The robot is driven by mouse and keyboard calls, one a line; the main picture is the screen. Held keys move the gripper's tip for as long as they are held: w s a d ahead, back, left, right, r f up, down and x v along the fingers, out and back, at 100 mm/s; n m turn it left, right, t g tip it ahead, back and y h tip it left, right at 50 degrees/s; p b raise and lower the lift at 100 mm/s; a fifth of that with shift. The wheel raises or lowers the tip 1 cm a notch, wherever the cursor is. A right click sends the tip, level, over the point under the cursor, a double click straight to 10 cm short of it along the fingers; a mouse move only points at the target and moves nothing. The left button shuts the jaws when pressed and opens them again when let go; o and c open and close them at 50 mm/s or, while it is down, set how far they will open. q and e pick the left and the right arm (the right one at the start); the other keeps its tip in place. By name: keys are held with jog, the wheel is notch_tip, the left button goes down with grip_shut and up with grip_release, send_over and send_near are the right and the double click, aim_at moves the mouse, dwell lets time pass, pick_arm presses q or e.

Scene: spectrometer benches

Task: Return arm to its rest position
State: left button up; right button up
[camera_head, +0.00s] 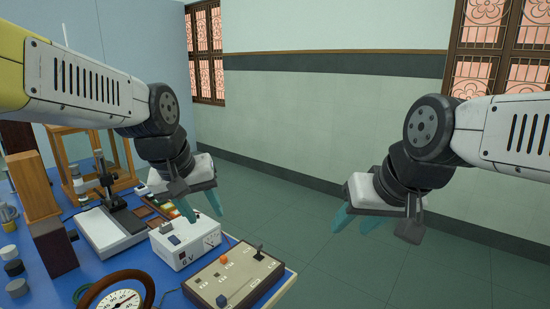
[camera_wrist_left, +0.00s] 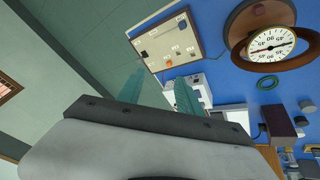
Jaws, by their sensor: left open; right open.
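My left gripper (camera_head: 203,208) comes in from the left and hangs over the right part of the blue bench, above the white 6V box. Its teal fingers are apart with nothing between them. The same fingers show in the left wrist view (camera_wrist_left: 157,92), pointing toward the bench. My right gripper (camera_head: 362,220) is out over the green floor at the right. Its teal fingers are apart and empty, and it touches nothing.
The blue bench (camera_head: 100,274) holds a white 6V box (camera_head: 187,246), a beige switch box (camera_head: 232,278), a round dial meter (camera_head: 118,301), a microscope-like stand (camera_head: 112,232) and a wooden-framed case (camera_head: 122,165). Open floor (camera_head: 340,272) lies right of the bench, before the wall.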

pick_arm(q)
jog(key=s+r+m+t, duration=0.1)
jog(key=s+m, duration=0.1)
jog(key=s, duration=0.4)
jog(key=shift+s+d+r+m+t, duration=0.15)
jog(key=shift+s+d+m+t, duration=0.15)
jog(key=shift+d+m, duration=0.1)
jog(key=shift+c, duration=0.4)
dwell(0.8)
